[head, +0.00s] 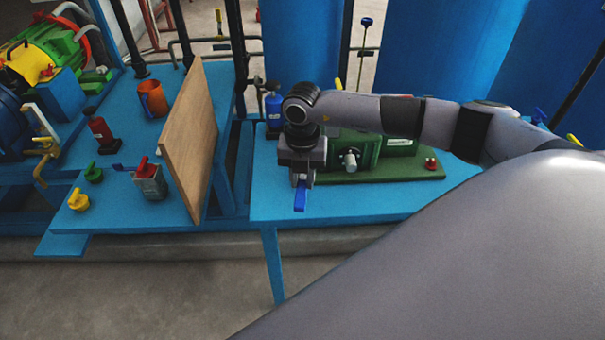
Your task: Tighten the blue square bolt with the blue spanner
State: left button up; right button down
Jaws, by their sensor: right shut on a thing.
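My right gripper (301,180) is shut on the blue spanner (300,198), whose blue end hangs below the fingers. The gripper points down in front of the green machine (385,155), over the front left part of the right blue table. The arm and gripper hide the machine's left part. I cannot make out the blue square bolt; it may be hidden behind the gripper or arm. Whether the spanner touches anything cannot be told. My left gripper is not in view.
A brown board (190,140) stands upright left of the gripper. A blue bottle (273,108) stands behind the gripper. The right table's front (345,203) is clear.

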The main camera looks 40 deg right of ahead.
jog(key=shift+f+b, duration=0.5)
jog(key=shift+f, duration=0.55)
dwell(0.9)
jog(key=shift+f+b, duration=0.7)
jog(key=shift+f, duration=0.55)
jog(key=c, duration=0.8)
grip_release()
jog(key=shift+c, duration=0.2)
notch_tip(320, 180, up, 6)
jog(key=shift+r, duration=0.65)
